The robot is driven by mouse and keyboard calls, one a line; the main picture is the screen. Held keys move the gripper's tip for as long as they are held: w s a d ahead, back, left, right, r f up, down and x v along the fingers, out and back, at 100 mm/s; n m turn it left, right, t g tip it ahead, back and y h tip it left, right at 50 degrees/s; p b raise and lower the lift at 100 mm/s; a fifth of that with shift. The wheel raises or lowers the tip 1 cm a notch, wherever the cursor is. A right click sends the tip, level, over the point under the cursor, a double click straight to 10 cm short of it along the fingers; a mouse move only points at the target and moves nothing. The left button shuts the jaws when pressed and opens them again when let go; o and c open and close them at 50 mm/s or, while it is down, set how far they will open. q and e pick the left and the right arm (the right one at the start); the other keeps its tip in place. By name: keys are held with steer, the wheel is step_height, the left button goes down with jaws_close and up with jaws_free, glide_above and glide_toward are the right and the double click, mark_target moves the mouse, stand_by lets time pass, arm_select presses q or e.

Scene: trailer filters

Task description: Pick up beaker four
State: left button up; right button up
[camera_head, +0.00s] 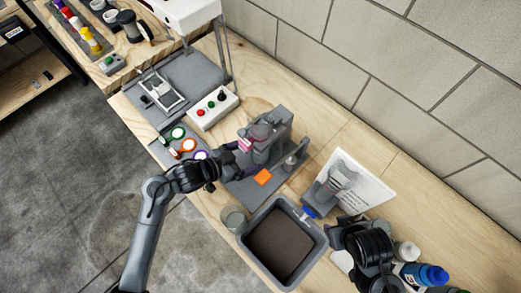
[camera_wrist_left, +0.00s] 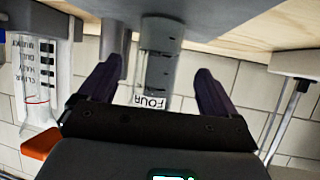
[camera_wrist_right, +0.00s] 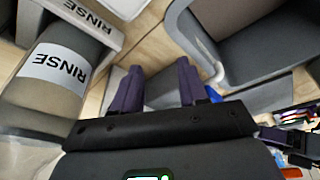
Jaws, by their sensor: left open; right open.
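Beaker four (camera_wrist_left: 158,65), a clear cylinder labelled FOUR, shows in the left wrist view, its picture upside down. It is under a grey surface and between the two fingers of my left gripper (camera_wrist_left: 157,85). The fingers are open, with gaps on both sides of the beaker. In the head view my left gripper (camera_head: 226,166) is at the grey stand (camera_head: 265,140), and I cannot pick out the beaker there. My right gripper (camera_wrist_right: 157,85) is open and empty in its wrist view, beside a container labelled RINSE (camera_wrist_right: 60,68).
A grey tub (camera_head: 320,243) with dark brown contents stands in front, a clear beaker (camera_head: 233,218) at its left. Bottles (camera_head: 425,274) stand at right; a wall closes the back.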

mark_target(257, 153)
arm_select(q)
steer(key=shift+b+x, duration=0.5)
steer(key=shift+x, duration=1.75)
steer(key=shift+s+r, duration=0.1)
steer(key=shift+r, duration=0.05)
steer(key=shift+c, duration=0.2)
steer(key=c, duration=1.2)
